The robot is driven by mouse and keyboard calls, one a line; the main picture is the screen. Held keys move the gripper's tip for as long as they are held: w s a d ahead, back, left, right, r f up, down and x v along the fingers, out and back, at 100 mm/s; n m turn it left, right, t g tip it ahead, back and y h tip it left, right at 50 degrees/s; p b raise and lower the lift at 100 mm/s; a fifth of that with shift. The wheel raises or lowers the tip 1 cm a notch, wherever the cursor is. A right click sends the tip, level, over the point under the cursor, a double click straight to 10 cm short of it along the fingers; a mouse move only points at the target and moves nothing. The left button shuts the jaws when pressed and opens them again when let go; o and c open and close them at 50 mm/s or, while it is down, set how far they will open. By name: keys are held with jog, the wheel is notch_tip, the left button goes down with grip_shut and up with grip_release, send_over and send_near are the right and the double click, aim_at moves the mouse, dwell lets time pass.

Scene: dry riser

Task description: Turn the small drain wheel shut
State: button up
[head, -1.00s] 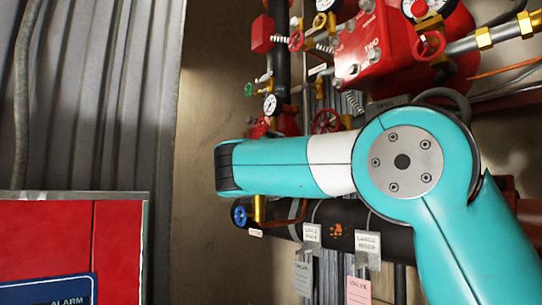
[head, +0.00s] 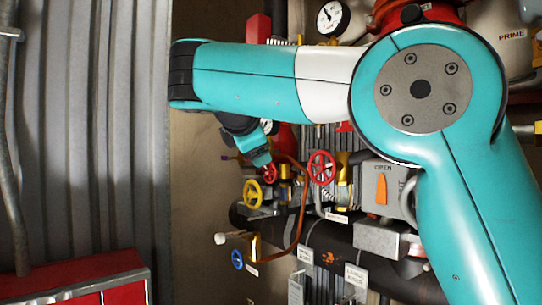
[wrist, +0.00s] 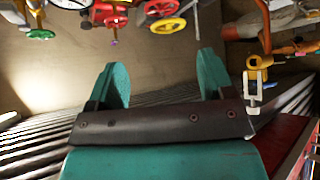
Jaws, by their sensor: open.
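Several small handwheels show, and no readable label tells me which is the drain wheel. A blue wheel (head: 237,260) sits low at the left end of the piping, on a brass fitting. A yellow wheel (head: 253,194) is above it, with a small red wheel (head: 269,173) beside it and a larger red wheel (head: 322,167) to the right. My gripper (head: 262,160) hangs below my forearm, close to the small red wheel in the picture; I cannot tell if they touch. In the wrist view my gripper (wrist: 162,80) is open, with nothing between its fingers. The yellow wheel (wrist: 168,25) lies beyond them.
A grey box with an orange lever (head: 381,188) marked OPEN is right of the wheels. An orange-brown pipe (head: 301,205) curves beside them. Tags hang below. A red cabinet (head: 85,290) stands lower left, by a corrugated wall (head: 110,120). A green wheel (wrist: 40,33) shows in the wrist view.

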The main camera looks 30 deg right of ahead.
aim_at(270, 171)
jog(key=p+x, duration=0.2)
jog(key=x, duration=1.5)
jog(key=shift+w+d+f, duration=0.1)
jog(key=shift+w, duration=0.1)
jog(key=c, duration=0.6)
